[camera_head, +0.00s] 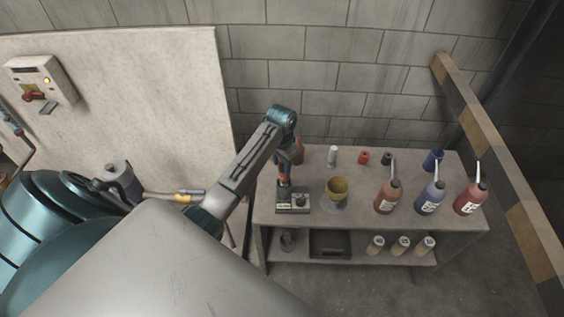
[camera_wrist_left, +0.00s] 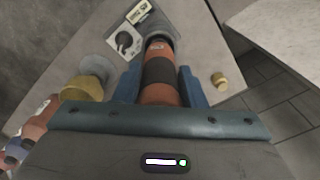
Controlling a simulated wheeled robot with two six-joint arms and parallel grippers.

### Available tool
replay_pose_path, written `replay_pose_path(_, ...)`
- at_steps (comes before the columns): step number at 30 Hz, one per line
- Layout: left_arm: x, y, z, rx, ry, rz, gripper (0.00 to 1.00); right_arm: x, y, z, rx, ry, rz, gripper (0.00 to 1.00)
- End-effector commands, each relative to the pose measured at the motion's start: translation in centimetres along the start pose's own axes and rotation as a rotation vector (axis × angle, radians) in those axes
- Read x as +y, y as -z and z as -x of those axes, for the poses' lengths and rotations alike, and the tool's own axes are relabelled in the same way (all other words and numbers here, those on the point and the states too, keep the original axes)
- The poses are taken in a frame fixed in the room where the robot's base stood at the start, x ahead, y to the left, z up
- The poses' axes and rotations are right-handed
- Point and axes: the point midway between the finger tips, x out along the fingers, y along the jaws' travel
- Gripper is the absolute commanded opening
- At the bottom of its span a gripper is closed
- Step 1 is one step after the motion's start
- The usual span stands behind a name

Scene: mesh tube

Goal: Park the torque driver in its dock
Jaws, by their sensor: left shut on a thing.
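The torque driver, orange with a black band, is in my left gripper (camera_wrist_left: 158,88) in the left wrist view, where its body (camera_wrist_left: 159,72) lies between the two blue fingers. Its far end meets or overlaps a grey round cup (camera_wrist_left: 158,30); I cannot tell whether it is inside. In the head view my left gripper (camera_head: 284,178) is above the back left of a small grey dock box (camera_head: 300,209) with a label and a dark round part. The box also shows in the left wrist view (camera_wrist_left: 128,41). The driver is mostly hidden in the head view. My right gripper is out of view.
Further right are several spouted bottles (camera_head: 429,198). A white cylinder (camera_head: 332,155) and red pieces stand behind. The lower shelf holds a dark tray (camera_head: 329,243) and small bottles.

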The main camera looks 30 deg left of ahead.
Motion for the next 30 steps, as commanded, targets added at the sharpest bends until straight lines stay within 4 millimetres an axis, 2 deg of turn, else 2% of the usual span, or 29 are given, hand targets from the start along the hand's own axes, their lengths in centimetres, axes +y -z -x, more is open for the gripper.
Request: replay_pose_path(30,0.0,0.1,-1.1,0.002,0.001,0.0,0.1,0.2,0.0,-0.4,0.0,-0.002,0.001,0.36)
